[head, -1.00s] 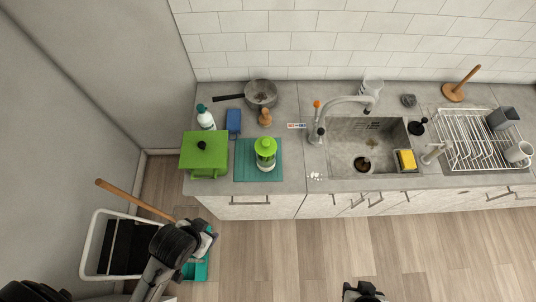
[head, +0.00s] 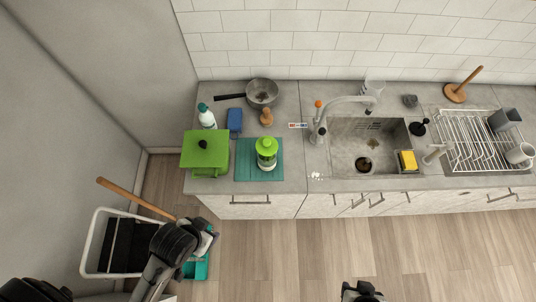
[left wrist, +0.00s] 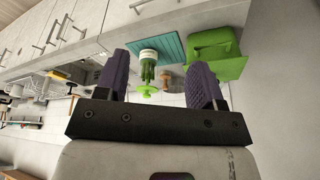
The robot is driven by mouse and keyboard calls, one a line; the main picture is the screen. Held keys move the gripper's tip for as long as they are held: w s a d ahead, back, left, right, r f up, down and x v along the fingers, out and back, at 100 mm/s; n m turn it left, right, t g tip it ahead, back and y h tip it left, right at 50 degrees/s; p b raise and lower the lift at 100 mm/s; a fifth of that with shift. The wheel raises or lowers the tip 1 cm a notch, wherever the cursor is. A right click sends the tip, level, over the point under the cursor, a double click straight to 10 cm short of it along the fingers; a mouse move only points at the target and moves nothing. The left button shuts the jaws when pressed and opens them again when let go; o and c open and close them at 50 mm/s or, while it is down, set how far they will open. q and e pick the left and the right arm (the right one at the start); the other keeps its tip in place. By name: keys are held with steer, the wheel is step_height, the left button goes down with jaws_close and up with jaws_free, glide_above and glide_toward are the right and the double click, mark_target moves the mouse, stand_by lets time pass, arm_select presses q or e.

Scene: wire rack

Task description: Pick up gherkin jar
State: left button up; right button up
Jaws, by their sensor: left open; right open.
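The gherkin jar (head: 267,153), with a bright green lid and a pale lower band, stands upright on a teal mat (head: 245,172) on the counter. It also shows between my fingers, beyond them, in the left wrist view (left wrist: 148,72). My left gripper (left wrist: 161,64) is open and empty, its two purple fingers apart, with clear space before the jar. In the head view my left arm is at the lower left, below the counter's front edge. My right gripper (head: 362,291) is at the bottom edge, partly cut off, far from the jar.
A green box (head: 205,160) with a black knob stands left of the mat. A blue sponge (head: 235,122), spray bottle (head: 206,117), wooden mill (head: 267,117) and saucepan (head: 262,92) are behind. The sink (head: 350,150) and wire rack (head: 475,140) lie right.

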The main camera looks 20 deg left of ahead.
arm_select(q)
steer(key=o, duration=0.7)
